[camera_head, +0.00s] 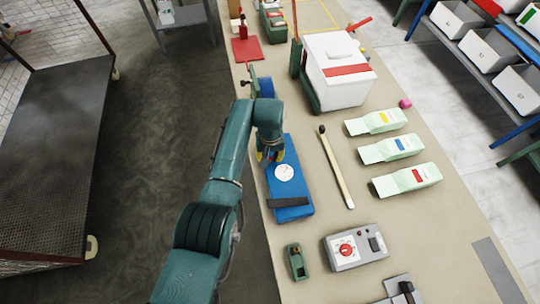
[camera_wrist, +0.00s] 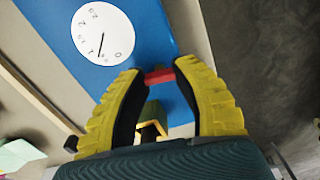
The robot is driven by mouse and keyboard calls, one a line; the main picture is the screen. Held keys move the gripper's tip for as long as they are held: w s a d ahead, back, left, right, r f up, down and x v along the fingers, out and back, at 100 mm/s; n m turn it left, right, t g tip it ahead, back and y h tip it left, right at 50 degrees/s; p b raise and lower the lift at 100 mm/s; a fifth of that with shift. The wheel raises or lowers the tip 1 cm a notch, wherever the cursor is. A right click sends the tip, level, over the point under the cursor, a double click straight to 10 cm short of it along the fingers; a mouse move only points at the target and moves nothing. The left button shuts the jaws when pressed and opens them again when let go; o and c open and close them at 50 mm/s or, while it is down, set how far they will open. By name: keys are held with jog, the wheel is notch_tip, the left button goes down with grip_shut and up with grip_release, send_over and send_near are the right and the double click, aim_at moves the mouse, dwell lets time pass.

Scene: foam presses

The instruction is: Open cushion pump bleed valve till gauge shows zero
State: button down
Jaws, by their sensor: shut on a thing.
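The blue cushion pump (camera_head: 293,200) lies on the bench with a round white gauge (camera_head: 284,172) on its top face. In the wrist view the gauge (camera_wrist: 103,33) shows a thin dark needle pointing toward the picture's bottom; its markings are too small to read surely. My gripper (camera_head: 268,156) is at the pump's far left end. In the wrist view its yellow fingers (camera_wrist: 160,68) are closed about a small red bar (camera_wrist: 160,77), which looks like the bleed valve handle. A green and yellow part (camera_wrist: 152,122) shows between the fingers; the rest of the valve is hidden.
A long wooden-handled stick (camera_head: 338,175) lies right of the pump. Beyond it are several pale green packs (camera_head: 392,150). A grey box with a red dial (camera_head: 355,247) and a small green device (camera_head: 297,262) are in front. A white and red press (camera_head: 338,70) stands behind.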

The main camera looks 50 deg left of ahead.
aim_at(270, 157)
jog(key=shift+n, duration=0.9)
jog(key=c, duration=0.7)
grip_release()
jog(key=shift+r, duration=0.1)
notch_tip(270, 157, up, 12)
jog(key=shift+f, duration=0.1)
